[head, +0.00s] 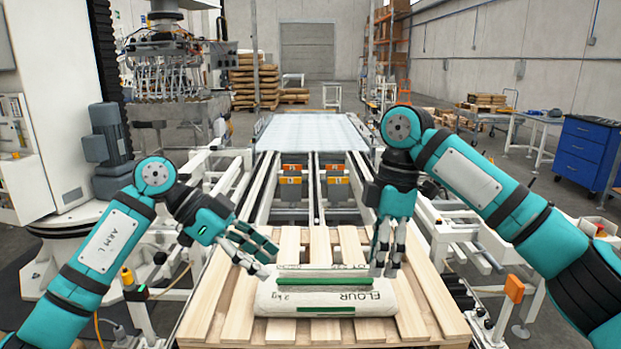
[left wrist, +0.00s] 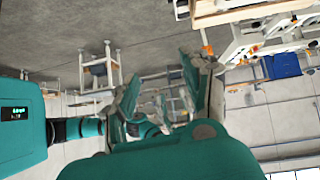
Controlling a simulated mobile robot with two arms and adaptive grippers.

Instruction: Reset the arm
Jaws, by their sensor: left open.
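My left gripper (head: 268,257) is open, its fingers pointing right and slightly down near the upper left of a white flour bag (head: 340,297). In the left wrist view, the open left gripper (left wrist: 158,75) has nothing between its fingers. My right gripper (head: 384,270) points down at the bag's upper right end. Whether it touches the bag, and how wide its fingers are, I cannot tell. The bag lies flat with green bands and dark print on a wooden pallet (head: 237,305).
Behind the pallet a roller conveyor (head: 312,130) runs away from me, with orange-marked units (head: 292,180) at its near end. White frames flank both sides. A blue cabinet (head: 585,150) stands at right; stacked pallets (head: 252,85) stand at the back.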

